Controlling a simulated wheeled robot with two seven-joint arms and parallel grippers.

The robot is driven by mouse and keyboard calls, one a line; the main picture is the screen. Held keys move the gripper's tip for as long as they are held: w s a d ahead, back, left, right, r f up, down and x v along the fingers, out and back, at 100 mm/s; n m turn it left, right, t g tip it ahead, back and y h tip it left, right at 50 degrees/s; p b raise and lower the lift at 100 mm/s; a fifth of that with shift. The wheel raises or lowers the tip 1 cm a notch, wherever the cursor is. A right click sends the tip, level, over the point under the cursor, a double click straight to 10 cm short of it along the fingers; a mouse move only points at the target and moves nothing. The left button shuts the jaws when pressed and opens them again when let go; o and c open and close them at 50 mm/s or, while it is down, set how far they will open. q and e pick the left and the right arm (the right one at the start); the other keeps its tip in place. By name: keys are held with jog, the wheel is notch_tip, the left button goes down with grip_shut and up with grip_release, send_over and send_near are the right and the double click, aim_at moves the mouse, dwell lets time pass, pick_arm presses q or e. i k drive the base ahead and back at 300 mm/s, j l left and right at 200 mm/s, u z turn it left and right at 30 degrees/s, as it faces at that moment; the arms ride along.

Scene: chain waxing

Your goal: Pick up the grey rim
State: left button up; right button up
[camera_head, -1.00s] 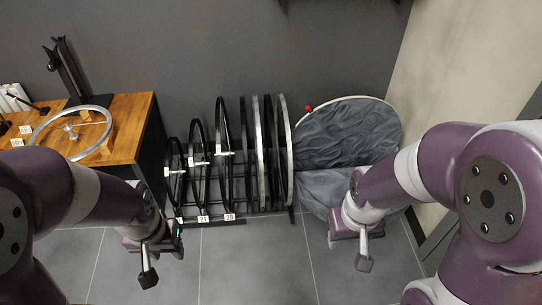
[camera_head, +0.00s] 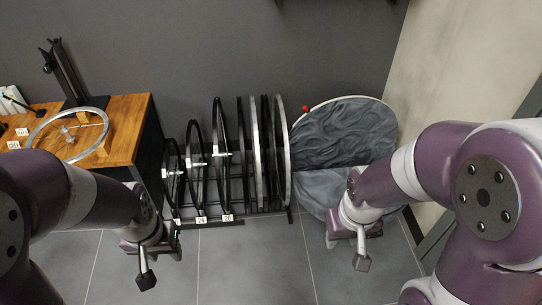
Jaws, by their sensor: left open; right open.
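A grey rim with spokes and a hub (camera_head: 86,158) lies on the wooden bench top at the left. Other grey rims (camera_head: 284,150) stand upright in the floor rack at the centre, beside several black rims (camera_head: 218,140). My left gripper (camera_head: 147,268) is open and empty, low in front of the bench and to the left of the rack. My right gripper (camera_head: 359,250) is open and empty, in front of the round grey fabric object. Neither gripper touches a rim.
The wooden bench (camera_head: 128,140) carries a black upright stand (camera_head: 62,75). The rack (camera_head: 240,217) has white number tags. A round grey fabric-covered object (camera_head: 340,135) leans at the wall right of it. The tiled floor (camera_head: 255,265) in front is clear.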

aim_at(256, 147)
jog(key=i+j, duration=0.25)
jog(key=i, duration=0.25)
jog(key=i+j, duration=0.2)
jog(key=i, duration=0.3)
jog(key=i+j+u, duration=0.1)
jog(key=i+j, duration=0.15)
jog(key=i, duration=0.3)
jog(key=i+j, duration=0.2)
jog(key=i, duration=0.3)
